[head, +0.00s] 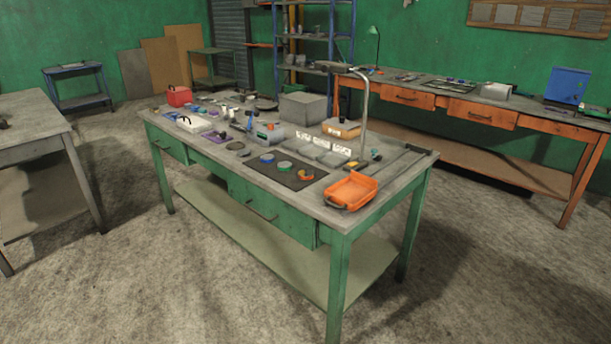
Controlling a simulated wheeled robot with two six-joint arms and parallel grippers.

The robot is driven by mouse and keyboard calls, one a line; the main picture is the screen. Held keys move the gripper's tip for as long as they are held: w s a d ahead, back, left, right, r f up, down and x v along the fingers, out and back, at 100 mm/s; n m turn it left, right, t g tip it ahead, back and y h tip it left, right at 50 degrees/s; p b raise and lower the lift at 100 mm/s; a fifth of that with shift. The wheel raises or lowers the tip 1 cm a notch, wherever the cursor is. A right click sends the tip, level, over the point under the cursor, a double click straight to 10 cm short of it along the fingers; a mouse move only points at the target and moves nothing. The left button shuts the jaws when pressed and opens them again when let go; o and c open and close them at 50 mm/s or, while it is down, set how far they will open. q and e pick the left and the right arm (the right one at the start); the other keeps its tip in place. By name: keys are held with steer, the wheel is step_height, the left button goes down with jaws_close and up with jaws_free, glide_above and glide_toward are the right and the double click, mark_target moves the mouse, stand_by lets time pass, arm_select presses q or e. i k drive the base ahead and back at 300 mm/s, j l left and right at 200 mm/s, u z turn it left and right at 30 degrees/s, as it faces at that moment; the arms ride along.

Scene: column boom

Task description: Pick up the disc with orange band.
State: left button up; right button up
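The disc with orange band (306,174) lies on a dark mat (273,176) on the green-legged workbench (230,168). It is small in the head view, at the right part of the mat, close to the orange tray. A disc with a green top (284,166) and a disc with a blue top (267,158) lie on the same mat to its left. Neither of my grippers shows in the head view.
An orange tray (350,191) sits at the bench's near right corner. A curved lamp post (364,110) rises behind it. A grey box (303,108) and many small items crowd the bench's back. Open concrete floor (130,290) lies in front and left.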

mark_target(306, 174)
steer(key=i+l, duration=0.25)
steer(key=i+l+u, duration=0.15)
steer(key=i+l, duration=0.15)
steer(key=l, duration=0.2)
steer(key=i+l, duration=0.25)
steer(key=l, duration=0.15)
